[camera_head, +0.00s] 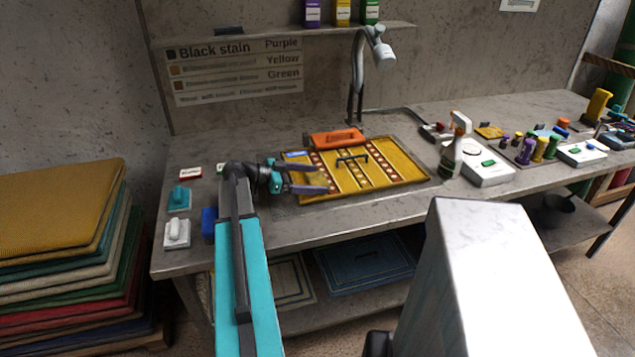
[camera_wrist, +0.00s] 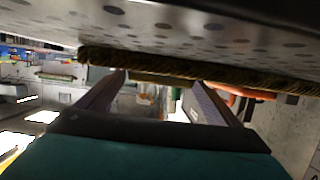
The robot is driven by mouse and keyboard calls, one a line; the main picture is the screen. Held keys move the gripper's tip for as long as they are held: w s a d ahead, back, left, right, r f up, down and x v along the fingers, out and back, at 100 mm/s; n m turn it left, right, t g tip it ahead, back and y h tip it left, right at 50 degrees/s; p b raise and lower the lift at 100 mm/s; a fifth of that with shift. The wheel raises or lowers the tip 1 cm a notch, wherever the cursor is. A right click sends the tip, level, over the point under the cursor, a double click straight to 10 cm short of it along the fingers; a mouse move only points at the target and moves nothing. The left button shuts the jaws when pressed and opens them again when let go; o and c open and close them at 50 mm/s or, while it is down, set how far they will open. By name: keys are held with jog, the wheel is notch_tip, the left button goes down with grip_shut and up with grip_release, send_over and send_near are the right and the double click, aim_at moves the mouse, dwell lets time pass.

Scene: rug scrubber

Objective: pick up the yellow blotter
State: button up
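A flat yellow panel (camera_head: 400,168) with rows of reddish-brown and pale marks lies on the workbench. A dark handle (camera_head: 352,159) stands on it. It looks like the yellow blotter, though no label confirms this. My gripper (camera_head: 326,179) is open above the panel's left part, fingers pointing right toward the handle and apart from it. In the wrist view the open fingers (camera_wrist: 158,84) have no clear object gripped between them. A pale dotted surface (camera_wrist: 215,42) with a fuzzy yellowish edge fills the top of that view, very close.
An orange block (camera_head: 334,138) sits at the panel's back edge. A spray bottle (camera_head: 452,155) and a white device (camera_head: 485,167) stand to its right. Teal (camera_head: 179,199), white (camera_head: 177,233) and blue (camera_head: 209,223) items lie left of my arm. A lamp (camera_head: 384,55) rises behind.

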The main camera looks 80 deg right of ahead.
aim_at(312, 179)
jog(key=c, duration=0.9)
jog(key=shift+r, duration=0.1)
jog(key=shift+r+b, duration=1)
jog(key=shift+r, duration=3.95)
